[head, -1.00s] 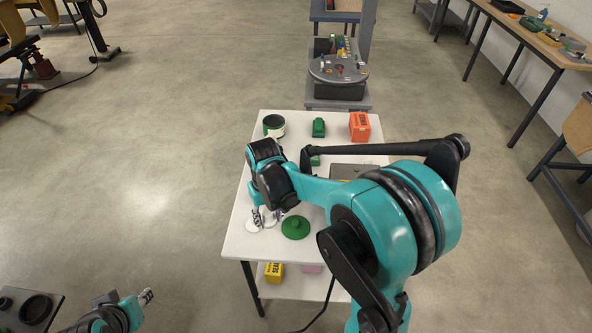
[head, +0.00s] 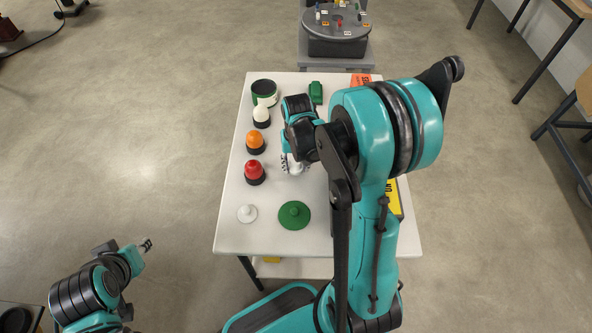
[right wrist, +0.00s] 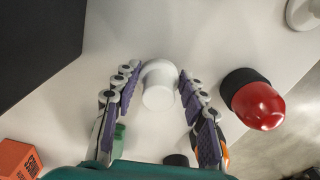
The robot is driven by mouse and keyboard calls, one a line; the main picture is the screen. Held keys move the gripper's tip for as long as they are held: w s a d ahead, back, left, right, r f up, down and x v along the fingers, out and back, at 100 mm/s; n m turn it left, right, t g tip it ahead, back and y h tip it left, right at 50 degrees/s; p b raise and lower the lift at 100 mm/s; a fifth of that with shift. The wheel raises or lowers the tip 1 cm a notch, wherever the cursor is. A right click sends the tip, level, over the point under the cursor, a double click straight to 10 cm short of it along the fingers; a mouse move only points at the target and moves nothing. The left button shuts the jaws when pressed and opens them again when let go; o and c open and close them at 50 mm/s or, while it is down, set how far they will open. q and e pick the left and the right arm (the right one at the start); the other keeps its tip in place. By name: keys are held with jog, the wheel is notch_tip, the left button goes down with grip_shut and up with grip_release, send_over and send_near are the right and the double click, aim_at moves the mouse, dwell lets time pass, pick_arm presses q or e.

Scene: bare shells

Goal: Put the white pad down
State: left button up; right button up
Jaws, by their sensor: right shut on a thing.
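A white pad with a small knob (head: 247,213) lies on the white table near its front left; its edge also shows at the top right of the right wrist view (right wrist: 304,13). My right gripper (head: 291,166) is over the middle of the table, behind the pad and clear of it. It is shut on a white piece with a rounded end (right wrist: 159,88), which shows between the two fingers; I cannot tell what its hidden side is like. My left gripper (head: 146,244) is off the table at the lower left, holding nothing that I can see.
A green knobbed disc (head: 294,215) lies right of the pad. Red (head: 255,171), orange (head: 255,141) and white (head: 261,114) domes on black bases line the left side. A dark green-banded pot (head: 264,89) and green block (head: 316,92) stand behind. The front left corner is clear.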

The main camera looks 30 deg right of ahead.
notch_tip(320, 180, down, 2)
jog(key=shift+f, duration=0.1)
jog(key=o, duration=1.1)
jog(key=shift+b, duration=0.3)
